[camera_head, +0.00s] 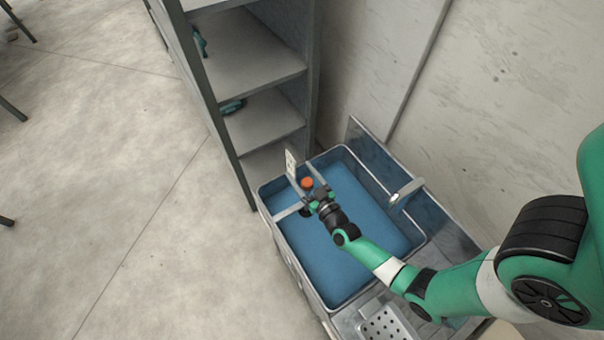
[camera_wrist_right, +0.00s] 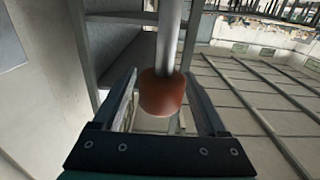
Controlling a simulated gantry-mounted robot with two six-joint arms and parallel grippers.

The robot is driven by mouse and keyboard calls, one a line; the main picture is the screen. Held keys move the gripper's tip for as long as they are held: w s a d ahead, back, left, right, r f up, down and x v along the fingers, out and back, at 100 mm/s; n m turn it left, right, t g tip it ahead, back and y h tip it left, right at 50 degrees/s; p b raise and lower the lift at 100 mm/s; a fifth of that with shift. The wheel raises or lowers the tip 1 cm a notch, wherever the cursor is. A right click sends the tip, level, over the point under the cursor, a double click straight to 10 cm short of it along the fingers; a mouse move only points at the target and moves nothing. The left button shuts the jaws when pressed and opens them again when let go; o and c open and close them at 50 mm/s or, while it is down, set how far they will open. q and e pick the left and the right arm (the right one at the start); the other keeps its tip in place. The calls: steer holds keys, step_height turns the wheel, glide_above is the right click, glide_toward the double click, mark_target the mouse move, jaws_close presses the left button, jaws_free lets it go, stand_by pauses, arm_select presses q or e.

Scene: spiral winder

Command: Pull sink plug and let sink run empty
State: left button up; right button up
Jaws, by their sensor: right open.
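The sink (camera_head: 262,200) is a metal basin with an even blue fill that looks like water. An orange knob (camera_head: 307,183) shows near its far left end. In the right wrist view the knob (camera_wrist_right: 162,95) is a rounded orange-brown piece on a grey rod (camera_wrist_right: 170,38). My right gripper (camera_head: 303,174) reaches over the basin to the knob. In its wrist view the gripper (camera_wrist_right: 160,82) is open, one finger on each side of the knob, with gaps visible. The sink plug itself and the drain are hidden. My left gripper is not in view.
A faucet (camera_head: 407,189) reaches over the basin's right side. A perforated tray (camera_head: 386,325) sits at the near end. A grey shelf unit (camera_head: 262,118) stands beyond the sink, close to it. A wall (camera_head: 500,90) is behind.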

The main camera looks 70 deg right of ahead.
steer(key=p+v, duration=0.2)
steer(key=v, duration=0.8)
steer(key=shift+s+a, duration=0.25)
steer(key=shift+s, duration=0.05)
steer(key=shift+s+a, duration=0.2)
steer(key=shift+s, duration=0.2)
